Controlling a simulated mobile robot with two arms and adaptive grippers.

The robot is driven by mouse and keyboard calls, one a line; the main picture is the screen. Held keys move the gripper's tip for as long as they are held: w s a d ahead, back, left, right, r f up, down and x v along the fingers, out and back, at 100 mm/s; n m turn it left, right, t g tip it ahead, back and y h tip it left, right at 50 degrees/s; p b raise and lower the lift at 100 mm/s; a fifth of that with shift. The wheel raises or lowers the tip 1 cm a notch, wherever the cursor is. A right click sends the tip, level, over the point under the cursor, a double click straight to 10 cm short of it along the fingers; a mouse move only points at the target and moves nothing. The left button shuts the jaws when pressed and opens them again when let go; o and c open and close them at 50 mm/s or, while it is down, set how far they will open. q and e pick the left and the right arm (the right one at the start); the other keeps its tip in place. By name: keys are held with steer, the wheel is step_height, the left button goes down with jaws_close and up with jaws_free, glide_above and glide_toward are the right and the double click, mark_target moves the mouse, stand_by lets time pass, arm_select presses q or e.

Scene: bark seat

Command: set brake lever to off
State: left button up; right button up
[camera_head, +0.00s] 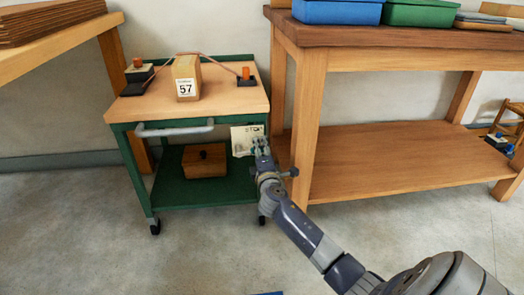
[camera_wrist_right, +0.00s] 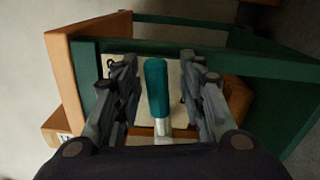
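The brake lever (camera_wrist_right: 156,88) has a teal grip on a short pale metal stem. It stands in front of a cream plate (camera_head: 241,140) on the front of the green cart (camera_head: 127,150). My right gripper (camera_head: 261,147) is at the cart's front right corner. In the right wrist view its two fingers (camera_wrist_right: 159,66) are spread on either side of the teal grip, with gaps on both sides. In the head view the gripper mostly hides the lever. Writing on the plate is too small to read. My left gripper is not in view.
The cart has a wooden top with a box marked 57 (camera_head: 187,80), a strap and orange-topped fittings. A wooden box (camera_head: 204,160) sits on its lower shelf. A workbench (camera_head: 400,60) stands close on the right. Open floor (camera_head: 100,240) lies in front.

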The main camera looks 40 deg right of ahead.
steer(key=shift+s, duration=0.1)
steer(key=v, duration=1.2)
